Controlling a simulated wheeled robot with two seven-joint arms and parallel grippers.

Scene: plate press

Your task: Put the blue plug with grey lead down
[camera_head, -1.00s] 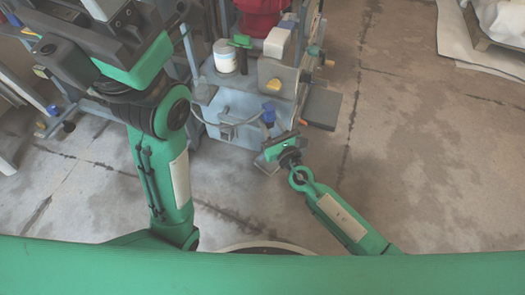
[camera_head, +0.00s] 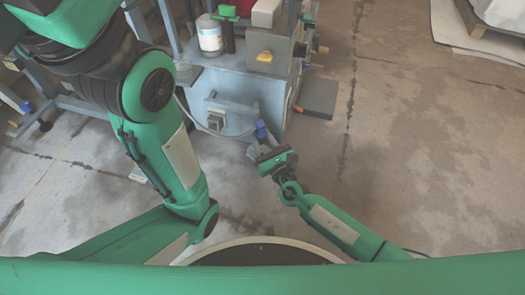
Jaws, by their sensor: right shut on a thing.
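The blue plug (camera_head: 261,131) is in my right gripper (camera_head: 257,145), in front of the lower right part of the pale blue machine body (camera_head: 240,88). The gripper is shut on it, and the plug sticks up above the jaws. A thin grey lead seems to run from the plug to the left, low across the machine's front; its full course is hard to follow. My left arm reaches up along the left side and out of the top of the view, so its gripper is not seen.
A white container (camera_head: 210,36) and a grey block with a yellow part (camera_head: 265,57) stand on the machine. A dark flat plate (camera_head: 317,98) juts out at its right. The concrete floor (camera_head: 410,150) on the right is clear.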

